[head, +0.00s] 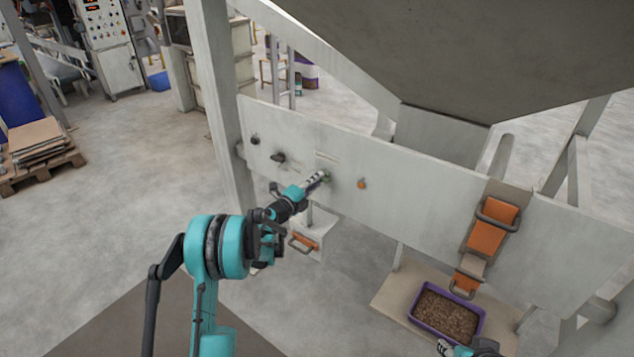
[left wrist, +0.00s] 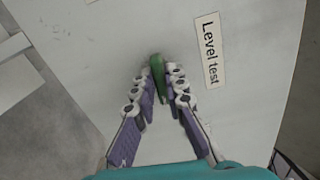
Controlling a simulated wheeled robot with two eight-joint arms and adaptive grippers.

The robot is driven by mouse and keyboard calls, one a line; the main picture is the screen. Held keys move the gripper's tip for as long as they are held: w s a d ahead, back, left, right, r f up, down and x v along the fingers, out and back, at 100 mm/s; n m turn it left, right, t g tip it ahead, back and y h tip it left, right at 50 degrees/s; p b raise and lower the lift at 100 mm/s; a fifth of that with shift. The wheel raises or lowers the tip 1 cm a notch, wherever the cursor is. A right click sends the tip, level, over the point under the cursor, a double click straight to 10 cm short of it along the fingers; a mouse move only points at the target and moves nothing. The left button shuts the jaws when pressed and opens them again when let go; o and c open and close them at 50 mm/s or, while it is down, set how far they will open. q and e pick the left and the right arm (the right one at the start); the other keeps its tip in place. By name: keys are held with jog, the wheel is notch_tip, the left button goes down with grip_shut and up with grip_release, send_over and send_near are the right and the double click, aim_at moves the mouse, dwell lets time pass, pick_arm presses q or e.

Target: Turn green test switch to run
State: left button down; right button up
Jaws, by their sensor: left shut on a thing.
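The green test switch (left wrist: 156,68) sits on the pale panel between my left fingertips, beside a label reading "Level test" (left wrist: 210,52). In the head view only a bit of green (head: 327,178) shows at the fingertips. My left gripper (head: 320,180) is shut on the switch, and its fingers also show in the left wrist view (left wrist: 158,78). The switch handle looks roughly upright in the wrist picture; I cannot read a run mark. My right gripper (head: 444,348) is only partly in view at the bottom edge, and its jaws cannot be made out.
The panel (head: 420,195) also carries two dark knobs (head: 278,157) to the left and an orange knob (head: 361,183) to the right. Orange handled flaps (head: 490,228) hang farther right. A purple tray of pellets (head: 447,312) stands below. A pallet (head: 40,165) is far left.

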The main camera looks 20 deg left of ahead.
pick_arm(q)
jog(key=shift+n, duration=0.7)
jog(key=c, duration=1.6)
grip_release()
jog(key=shift+o, duration=0.2)
jog(key=v, duration=1.2)
